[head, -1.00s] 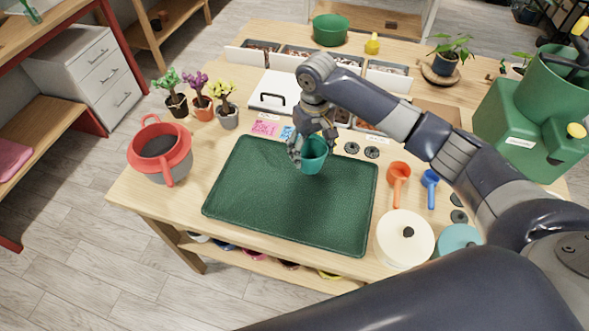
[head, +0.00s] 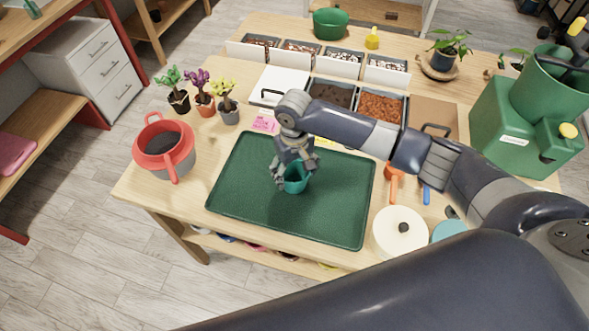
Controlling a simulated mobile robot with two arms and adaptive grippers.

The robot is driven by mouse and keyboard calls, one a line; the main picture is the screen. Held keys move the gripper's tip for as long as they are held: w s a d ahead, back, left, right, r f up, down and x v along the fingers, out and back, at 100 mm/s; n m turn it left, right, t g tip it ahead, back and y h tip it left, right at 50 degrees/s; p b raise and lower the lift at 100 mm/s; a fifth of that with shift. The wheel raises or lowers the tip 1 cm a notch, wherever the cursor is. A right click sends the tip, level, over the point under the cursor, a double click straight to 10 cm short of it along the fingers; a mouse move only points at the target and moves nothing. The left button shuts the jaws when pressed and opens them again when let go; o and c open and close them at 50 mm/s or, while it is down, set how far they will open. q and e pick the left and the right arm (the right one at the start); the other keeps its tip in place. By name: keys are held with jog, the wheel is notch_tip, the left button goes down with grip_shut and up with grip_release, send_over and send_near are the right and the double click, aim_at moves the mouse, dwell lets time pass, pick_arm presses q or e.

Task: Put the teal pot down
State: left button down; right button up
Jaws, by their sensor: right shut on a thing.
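The teal pot (head: 296,181) is a small open cup in the head view, over the middle of the dark green tray (head: 240,205). My right gripper (head: 284,178) is shut on the pot's left side and rim, coming from above. The pot looks upright. I cannot tell whether its base touches the tray or hangs slightly above it. My left gripper is not in the view.
A red pot with handles (head: 165,150) stands left of the tray. Several small potted plants (head: 226,104) stand behind it. A cream lid (head: 400,232) and scoops (head: 395,185) lie right of the tray. The rest of the tray is bare.

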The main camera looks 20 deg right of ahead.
aim_at(294, 175)
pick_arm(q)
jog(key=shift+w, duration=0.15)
pick_arm(e)
jog(key=shift+f, duration=0.1)
jog(key=o, duration=1.1)
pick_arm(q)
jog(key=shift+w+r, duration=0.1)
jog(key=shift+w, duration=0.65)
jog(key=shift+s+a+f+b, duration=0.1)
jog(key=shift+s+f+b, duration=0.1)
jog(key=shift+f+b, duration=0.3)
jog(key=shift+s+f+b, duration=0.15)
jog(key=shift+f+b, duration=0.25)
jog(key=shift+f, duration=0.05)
pick_arm(e)
notch_tip(294, 175, up, 12)
jog(key=shift+r, duration=0.15)
